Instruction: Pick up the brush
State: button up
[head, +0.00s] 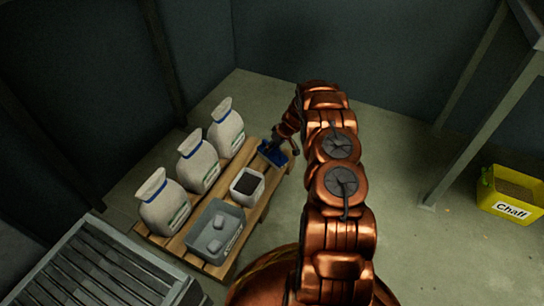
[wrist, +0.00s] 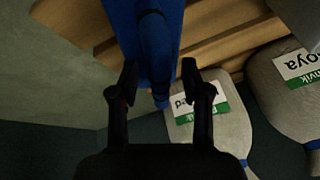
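A blue object (wrist: 190,12), which looks like a dustpan, lies at the far end of the wooden pallet; it also shows in the head view (head: 272,152). A dark blue, rounded long piece (wrist: 156,50), probably the brush, lies along it and points toward my gripper (wrist: 160,82). I cannot tell clearly where brush and pan divide. My gripper is open, its two black fingers on either side of the handle end, with gaps visible on both sides. In the head view my gripper is small and partly hidden by my arm, just over the blue object.
The pallet (head: 262,208) also holds several white sacks (head: 198,162), a white tub (head: 247,186) with dark contents and a grey bin (head: 222,248) with pale lumps. A yellow "Chaff" box (head: 498,200) stands right, near metal legs.

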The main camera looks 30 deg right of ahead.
grip_shut()
jog(key=shift+r, duration=0.1)
dwell(0.7)
notch_tip(320, 180, up, 10)
jog(key=p, duration=0.3)
jog(key=shift+r+p, duration=0.1)
jog(key=shift+p, duration=0.2)
jog(key=c, duration=0.7)
grip_release()
jog(key=shift+c, duration=0.2)
grip_shut()
